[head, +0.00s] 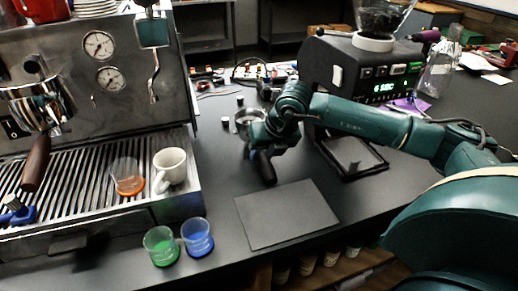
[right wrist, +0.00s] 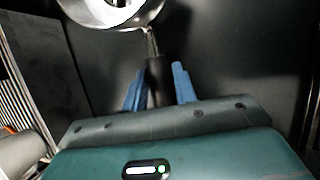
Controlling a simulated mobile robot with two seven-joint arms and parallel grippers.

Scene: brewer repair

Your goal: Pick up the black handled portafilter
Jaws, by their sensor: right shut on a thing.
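The black handled portafilter has a round metal basket (head: 246,117) and a dark handle (head: 266,170) over the counter, right of the espresso machine. My right gripper (head: 264,150) is shut on the handle, hiding part of it. In the right wrist view the handle (right wrist: 154,72) lies between the two blue fingers (right wrist: 158,90), and the shiny basket (right wrist: 140,15) is cut off by the top edge. I cannot tell whether the portafilter touches the counter. My left gripper is not in view.
The espresso machine (head: 95,20) stands at left, with a wooden-handled portafilter (head: 36,160) and a white mug (head: 170,168). Green (head: 161,247) and blue (head: 197,238) cups stand near the front edge. A flat dark mat (head: 286,214) lies before my gripper. A grinder (head: 365,70) and black tray (head: 352,152) are right.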

